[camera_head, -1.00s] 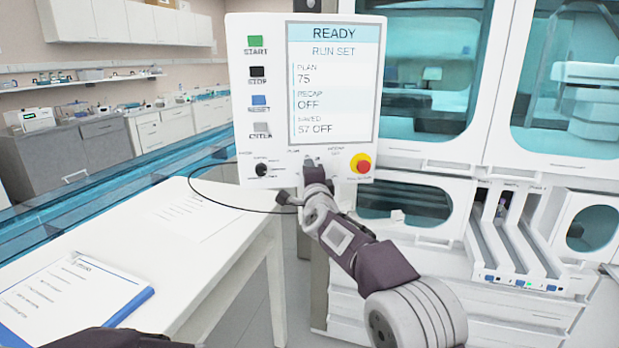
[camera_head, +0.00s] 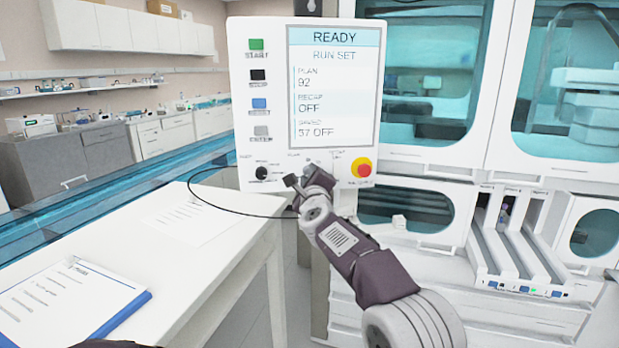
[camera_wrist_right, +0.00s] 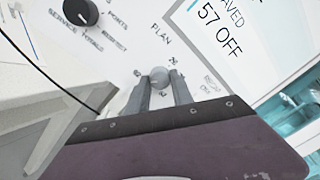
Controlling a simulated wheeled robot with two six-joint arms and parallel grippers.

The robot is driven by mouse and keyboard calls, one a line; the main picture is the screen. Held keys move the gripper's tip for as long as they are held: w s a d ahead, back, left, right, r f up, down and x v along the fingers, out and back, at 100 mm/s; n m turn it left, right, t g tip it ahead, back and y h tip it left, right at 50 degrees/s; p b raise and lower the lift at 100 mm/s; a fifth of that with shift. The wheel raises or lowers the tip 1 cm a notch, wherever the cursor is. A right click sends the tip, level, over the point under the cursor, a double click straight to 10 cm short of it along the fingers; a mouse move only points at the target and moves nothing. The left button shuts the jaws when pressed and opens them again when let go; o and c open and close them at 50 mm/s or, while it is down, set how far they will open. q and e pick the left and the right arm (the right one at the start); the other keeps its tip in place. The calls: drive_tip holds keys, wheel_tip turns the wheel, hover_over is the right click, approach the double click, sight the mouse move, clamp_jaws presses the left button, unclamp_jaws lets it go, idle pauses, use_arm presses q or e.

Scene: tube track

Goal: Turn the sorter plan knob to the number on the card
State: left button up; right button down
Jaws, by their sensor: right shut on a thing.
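The white control panel (camera_head: 267,170) stands upright in the head view. Its screen (camera_head: 333,85) reads READY, RUN SET, PLAN 92, RECAP OFF, SAVED 57 OFF. My right gripper (camera_head: 306,183) is at the panel's lower edge and hides the plan knob there. In the right wrist view the grey plan knob (camera_wrist_right: 159,77) sits under the word PLAN, between the two fingers of my right gripper (camera_wrist_right: 160,92), which are shut on it. A paper sheet on a blue clipboard (camera_head: 65,300) lies on the table; its writing is too small to read.
A black mode knob (camera_head: 262,172) and a red emergency button (camera_head: 361,167) flank the plan knob. Coloured buttons (camera_head: 258,104) run down the panel's left side. A white table (camera_head: 150,250) with another sheet (camera_head: 195,220) is at left. A black cable loops behind my gripper.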

drive_tip(key=shift+f, duration=0.15)
idle(0.3)
drive_tip(key=c, duration=1.1)
unclamp_jaws()
drive_tip(key=shift+s+b, duration=0.35)
drive_tip(key=shift+b, duration=0.05)
drive_tip(key=s+b, duration=0.3)
drive_tip(key=s, duration=0.5)
drive_tip(key=shift+s+d, duration=0.2)
drive_tip(key=shift+d, duration=0.2)
drive_tip(key=shift+d+f, duration=0.1)
